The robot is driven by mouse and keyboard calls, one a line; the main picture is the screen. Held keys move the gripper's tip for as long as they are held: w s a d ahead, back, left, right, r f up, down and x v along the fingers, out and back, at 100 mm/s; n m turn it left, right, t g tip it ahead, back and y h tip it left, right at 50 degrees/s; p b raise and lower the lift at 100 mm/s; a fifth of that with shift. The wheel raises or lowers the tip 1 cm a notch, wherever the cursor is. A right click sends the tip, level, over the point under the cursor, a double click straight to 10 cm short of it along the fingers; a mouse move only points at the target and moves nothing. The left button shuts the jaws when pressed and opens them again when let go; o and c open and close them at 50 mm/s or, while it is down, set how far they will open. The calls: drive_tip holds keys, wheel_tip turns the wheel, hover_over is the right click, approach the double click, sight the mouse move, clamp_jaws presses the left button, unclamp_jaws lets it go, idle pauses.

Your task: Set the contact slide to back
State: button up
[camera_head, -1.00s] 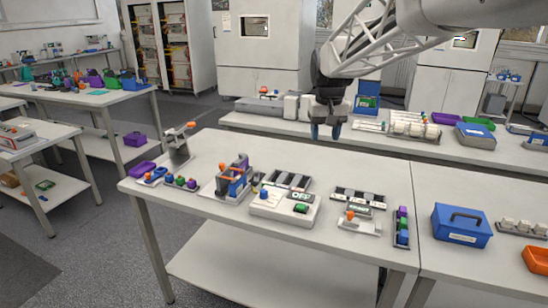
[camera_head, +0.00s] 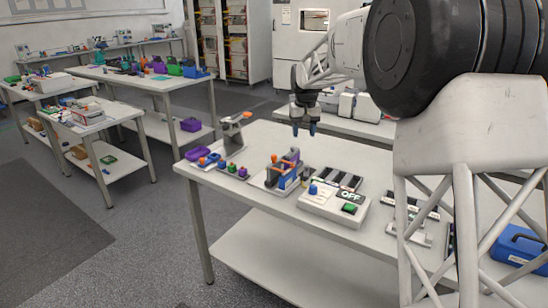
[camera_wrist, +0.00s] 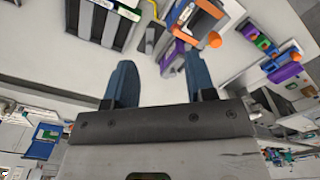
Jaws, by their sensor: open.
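My gripper (camera_head: 304,128) is open and empty, in the air above the back of the table. Its two blue fingers also show in the wrist view (camera_wrist: 162,84), apart with nothing between them. A fixture with blue, purple and orange parts (camera_head: 283,170) stands on the table below and in front of the gripper. In the wrist view this fixture (camera_wrist: 193,25) is beyond the fingertips, untouched. I cannot tell for certain which part is the contact slide or where it is set. A low grey device (camera_head: 409,233) to the right is partly hidden by my arm.
A white box (camera_head: 330,207) reading OFF, with a blue knob and green button, stands right of the fixture. A grey stand with an orange tip (camera_head: 234,130) and several small coloured blocks (camera_head: 222,166) are left. A blue case (camera_head: 520,243) is at far right.

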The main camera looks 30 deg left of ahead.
drive_tip(key=n, duration=0.1)
hover_over(274, 155)
wheel_tip(274, 155, down, 6)
drive_tip(key=shift+s+r, duration=0.1)
drive_tip(key=shift+f, duration=3.9)
clamp_jaws()
